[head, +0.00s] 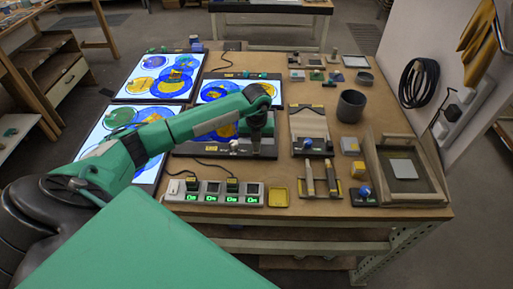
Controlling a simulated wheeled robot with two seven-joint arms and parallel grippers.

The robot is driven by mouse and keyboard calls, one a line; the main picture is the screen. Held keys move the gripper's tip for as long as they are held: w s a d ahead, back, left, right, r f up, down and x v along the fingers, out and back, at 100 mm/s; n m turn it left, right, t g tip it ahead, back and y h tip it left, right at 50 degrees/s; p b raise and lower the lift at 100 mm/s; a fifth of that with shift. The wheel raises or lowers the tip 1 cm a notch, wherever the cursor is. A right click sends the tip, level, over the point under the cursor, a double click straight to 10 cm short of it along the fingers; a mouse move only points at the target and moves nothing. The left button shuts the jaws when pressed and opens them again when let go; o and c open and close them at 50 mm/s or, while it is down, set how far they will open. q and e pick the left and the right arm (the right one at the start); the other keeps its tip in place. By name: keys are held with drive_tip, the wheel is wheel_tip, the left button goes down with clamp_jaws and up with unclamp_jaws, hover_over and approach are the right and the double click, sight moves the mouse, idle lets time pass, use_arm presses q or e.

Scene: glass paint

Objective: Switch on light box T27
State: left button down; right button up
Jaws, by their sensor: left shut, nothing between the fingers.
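Three light boxes glow white under blue and yellow glass discs: one at the back left (125,93), one at the front left (98,137) and one in the middle (207,84). A dark, unlit box (212,151) lies in front of the middle one, partly hidden by my left arm. The labels are too small to read, so I cannot tell which is T27. My left gripper (258,127) is shut and empty. It points down over the right part of the dark box; whether it touches is unclear. My right gripper is not in view.
A power strip (258,190) with several green displays and plugs lies at the table's front edge. To its right are a yellow dish (279,193), upright tools (309,177) and a wooden-framed tray (425,184). A dark cup (350,106) stands farther back. Bare tabletop shows between them.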

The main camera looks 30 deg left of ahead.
use_arm(q)
drive_tip(key=shift+r+p, duration=2.05)
drive_tip(key=shift+r, duration=1.4)
